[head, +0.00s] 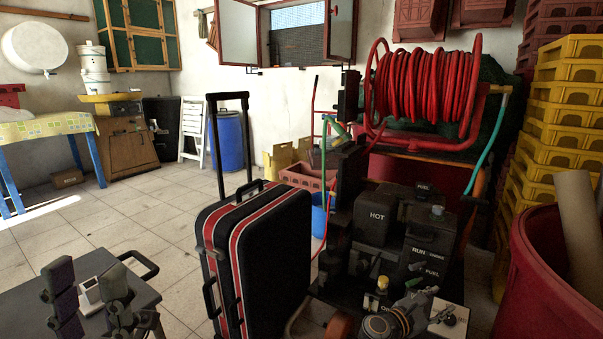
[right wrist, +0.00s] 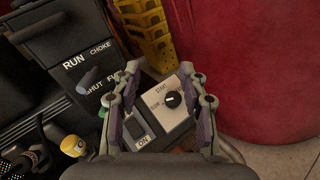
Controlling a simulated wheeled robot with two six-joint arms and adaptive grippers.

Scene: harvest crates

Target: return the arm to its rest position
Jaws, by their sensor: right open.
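My right gripper (right wrist: 163,88) is open in the right wrist view, with nothing between its fingers. It is over a light panel with a black knob (right wrist: 173,100) marked START and a switch (right wrist: 138,128) marked ON. I cannot tell whether the fingers touch the panel. In the head view the right gripper (head: 420,303) is low at the front of a black machine (head: 410,235) marked HOT, RUN and FUEL. My left gripper (head: 90,285) is at the bottom left of the head view, its two fingers apart, above a dark surface with a small white item (head: 91,293).
A black suitcase (head: 270,250) with red stripes stands left of the machine. A red barrel (head: 545,275) and stacked yellow crates (head: 565,110) stand close on the right. A red hose reel (head: 425,95) is behind the machine. Tiled floor (head: 130,210) is open at the left.

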